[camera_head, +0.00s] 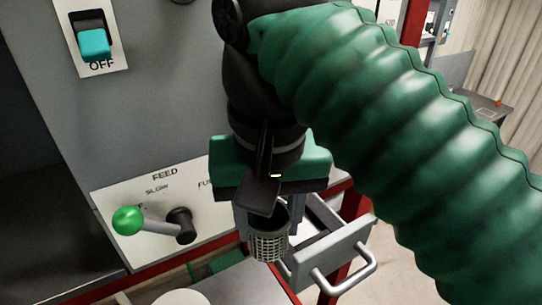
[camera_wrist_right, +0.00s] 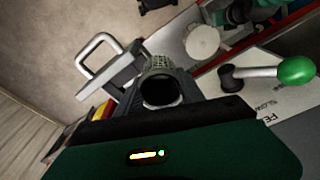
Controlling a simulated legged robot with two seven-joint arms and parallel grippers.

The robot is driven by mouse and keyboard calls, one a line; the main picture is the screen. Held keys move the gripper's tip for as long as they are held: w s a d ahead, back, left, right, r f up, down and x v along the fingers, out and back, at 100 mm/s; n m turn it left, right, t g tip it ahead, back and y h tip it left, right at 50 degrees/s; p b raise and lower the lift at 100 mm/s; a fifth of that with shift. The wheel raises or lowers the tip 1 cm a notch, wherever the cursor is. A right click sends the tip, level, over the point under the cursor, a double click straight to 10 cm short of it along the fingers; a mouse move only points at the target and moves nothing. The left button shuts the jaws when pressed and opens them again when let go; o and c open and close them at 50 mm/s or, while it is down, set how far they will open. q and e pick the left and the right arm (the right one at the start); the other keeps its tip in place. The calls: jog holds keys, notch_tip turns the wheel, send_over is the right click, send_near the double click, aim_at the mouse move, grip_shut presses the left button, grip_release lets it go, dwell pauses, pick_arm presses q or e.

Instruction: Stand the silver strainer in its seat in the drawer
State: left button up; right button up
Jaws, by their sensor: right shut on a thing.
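The silver strainer (camera_head: 268,245) is a small mesh cup, hanging roughly upright below my right gripper (camera_head: 268,205). The gripper is shut on it near the top. In the right wrist view the strainer (camera_wrist_right: 158,66) shows its dark round opening, between the fingers. The open drawer (camera_head: 335,250) is just right of the strainer in the head view, with a grey front and bar handle. It also shows in the right wrist view (camera_wrist_right: 112,80). The strainer overlaps the drawer's inner part in the picture; its height above it is unclear. The seat is hidden. My left gripper is not seen.
A feed panel (camera_head: 120,205) with a green-knobbed lever (camera_head: 128,220) is left of the gripper. A white round piece (camera_head: 182,298) lies at the bottom edge. Red frame rails (camera_head: 75,294) run below the panel. Open floor (camera_head: 390,270) lies right of the drawer.

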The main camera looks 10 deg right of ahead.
jog(key=w+d, duration=0.2)
jog(key=w+d+f+p, duration=0.1)
jog(key=w+d, duration=0.1)
jog(key=w+d+f+p, duration=0.1)
jog(key=w+d, duration=0.1)
jog(key=shift+w, duration=0.2)
notch_tip(320, 180, down, 2)
jog(key=shift+d+f, duration=0.1)
jog(key=shift+f, duration=0.1)
grip_shut()
jog(key=shift+s, duration=0.65)
jog(key=shift+w+f, duration=0.1)
jog(key=shift+f, duration=0.1)
jog(key=o, duration=0.9)
grip_release()
jog(key=shift+w+f, duration=0.1)
jog(key=shift+w, duration=0.1)
jog(key=o, duration=0.5)
jog(key=shift+w, duration=0.3)
jog(key=shift+c, duration=0.2)
jog(key=shift+s, duration=0.3)
jog(key=shift+r+p, duration=0.35)
jog(key=shift+r, duration=0.1)
jog(key=shift+s+r, duration=0.1)
jog(key=shift+r, duration=0.25)
notch_tip(320, 180, up, 11)
jog(key=s+p, duration=0.1)
jog(key=p, duration=0.1)
jog(key=shift+s, duration=0.2)
